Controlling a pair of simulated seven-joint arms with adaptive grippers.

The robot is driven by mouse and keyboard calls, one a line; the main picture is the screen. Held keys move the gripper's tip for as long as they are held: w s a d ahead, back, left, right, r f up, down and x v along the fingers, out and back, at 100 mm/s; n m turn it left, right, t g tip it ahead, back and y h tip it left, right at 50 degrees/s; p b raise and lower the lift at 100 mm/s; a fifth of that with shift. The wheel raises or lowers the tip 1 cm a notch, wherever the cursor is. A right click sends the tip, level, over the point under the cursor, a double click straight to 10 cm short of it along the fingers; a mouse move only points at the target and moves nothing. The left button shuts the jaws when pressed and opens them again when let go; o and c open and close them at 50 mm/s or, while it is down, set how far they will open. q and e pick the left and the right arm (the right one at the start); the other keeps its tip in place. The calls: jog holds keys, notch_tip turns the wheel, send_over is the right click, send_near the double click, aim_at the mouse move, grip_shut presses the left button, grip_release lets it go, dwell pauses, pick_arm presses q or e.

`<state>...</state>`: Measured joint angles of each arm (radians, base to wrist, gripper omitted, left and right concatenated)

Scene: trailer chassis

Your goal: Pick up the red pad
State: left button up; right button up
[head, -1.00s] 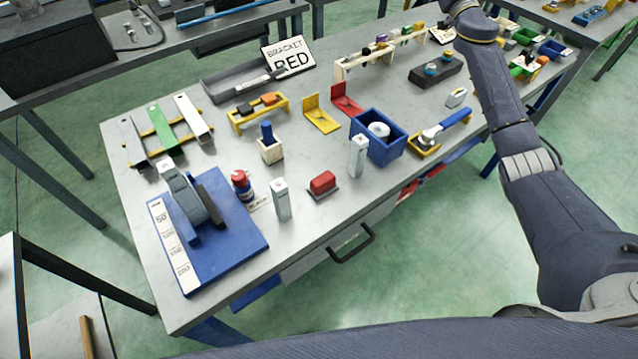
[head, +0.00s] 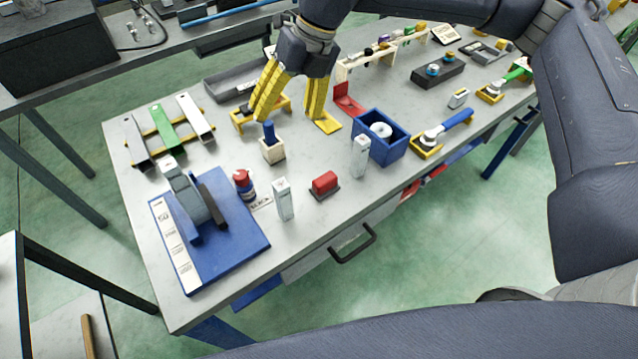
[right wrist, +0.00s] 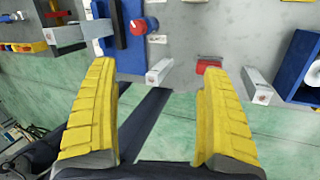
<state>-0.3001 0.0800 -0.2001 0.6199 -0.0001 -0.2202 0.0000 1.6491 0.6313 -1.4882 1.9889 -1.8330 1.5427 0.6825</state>
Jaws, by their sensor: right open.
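A red pad (head: 325,183), a small red block on a dark base, lies on the grey bench near its front edge, between two pale upright blocks. It also shows in the right wrist view (right wrist: 208,66), just beyond the tip of the right-hand finger. My right gripper (head: 288,119) has its yellow fingers spread wide with nothing between them. It is above the bench, farther back than the red pad and to its left, over the yellow rack area. The fingers also show in the right wrist view (right wrist: 160,68). My left gripper is not in view.
Pale upright blocks (head: 284,200) and (head: 359,157) stand on either side of the pad. A blue box (head: 382,151) is to the right, a blue board (head: 240,240) with a grey device to the left. A wooden holder (head: 272,152) stands behind.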

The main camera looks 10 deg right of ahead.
aim_at(325, 178)
jog(key=s+d+f+n+h, duration=0.2)
jog(key=s+d+f+h, duration=0.2)
jog(key=d, duration=0.3)
jog(key=f, duration=1.6)
jog(key=shift+w+f, duration=0.25)
jog(key=shift+w, duration=0.05)
jog(key=c, duration=1.4)
jog(key=shift+r, duration=0.15)
notch_tip(325, 178, up, 20)
jog(key=shift+f, duration=0.1)
